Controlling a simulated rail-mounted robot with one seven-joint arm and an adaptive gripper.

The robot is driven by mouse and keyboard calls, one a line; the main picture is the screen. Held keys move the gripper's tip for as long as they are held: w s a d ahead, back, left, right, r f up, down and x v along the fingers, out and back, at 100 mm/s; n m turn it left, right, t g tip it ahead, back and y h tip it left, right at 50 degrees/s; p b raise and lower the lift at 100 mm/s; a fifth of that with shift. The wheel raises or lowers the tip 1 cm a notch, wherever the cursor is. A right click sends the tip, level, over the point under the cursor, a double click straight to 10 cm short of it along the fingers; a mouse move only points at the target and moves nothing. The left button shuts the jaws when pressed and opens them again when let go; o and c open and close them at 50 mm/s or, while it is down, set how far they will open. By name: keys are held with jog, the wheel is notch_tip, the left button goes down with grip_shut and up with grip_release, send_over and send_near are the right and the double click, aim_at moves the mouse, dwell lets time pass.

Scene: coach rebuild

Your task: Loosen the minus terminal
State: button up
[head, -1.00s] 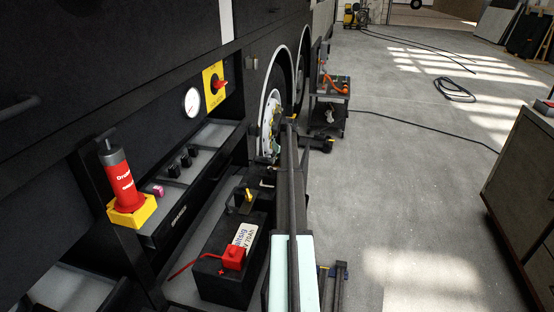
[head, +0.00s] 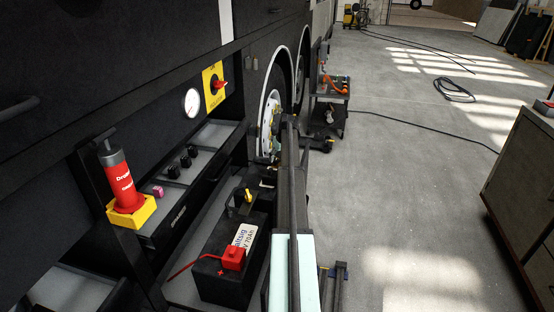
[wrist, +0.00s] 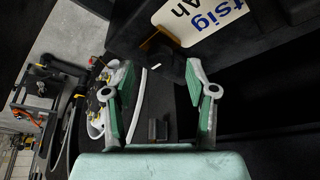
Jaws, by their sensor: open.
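The black battery (head: 215,283) with a white label sits on a tray in the open side bay of the coach. On its far end is a dark terminal clamp with a yellow part (head: 247,195), apparently the minus terminal. A red clamp (head: 233,258) with a red lead sits at the near end. In the wrist view the battery (wrist: 270,25) fills the top right, and a dark yellow-brown piece (wrist: 157,41) beside its label may be the minus clamp's lever. My gripper (wrist: 158,82) is open and empty, its green-padded fingers apart below that piece, not visibly touching it.
A red cylinder in a yellow holder (head: 130,205), black knobs (head: 180,160), a gauge (head: 192,102) and a yellow-plated red switch (head: 215,85) line the bay. Beyond my arm stand a wheel (head: 270,125) and a tool cart (head: 330,95).

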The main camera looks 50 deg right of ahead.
jog(key=v, duration=1)
